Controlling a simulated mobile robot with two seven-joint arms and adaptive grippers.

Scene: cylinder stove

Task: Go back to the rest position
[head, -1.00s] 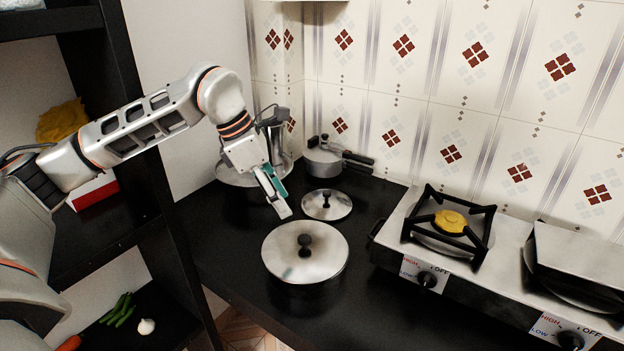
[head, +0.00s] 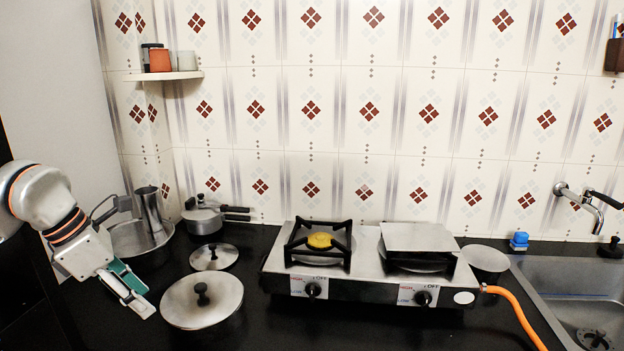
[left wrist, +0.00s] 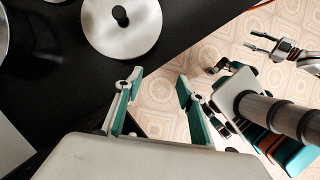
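My left gripper (head: 136,298) is at the left of the head view, to the left of the lidded pot (head: 190,312). In the left wrist view its two teal-lined fingers (left wrist: 158,84) stand apart with nothing between them. The pot's lid, with a black knob, shows at the top of that view. My right gripper (left wrist: 258,44) shows small at the upper right of the left wrist view, over the floor. Its fingers are apart and hold nothing visible. The right arm is not in the head view.
A two-burner stove (head: 372,288) stands on the black counter, with a sink (head: 585,285) to its right. A loose lid (head: 214,257), a small pan (head: 203,221) and a wide pan holding a metal jug (head: 150,213) stand behind the pot. Tiled floor (left wrist: 165,88) lies beyond the counter edge.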

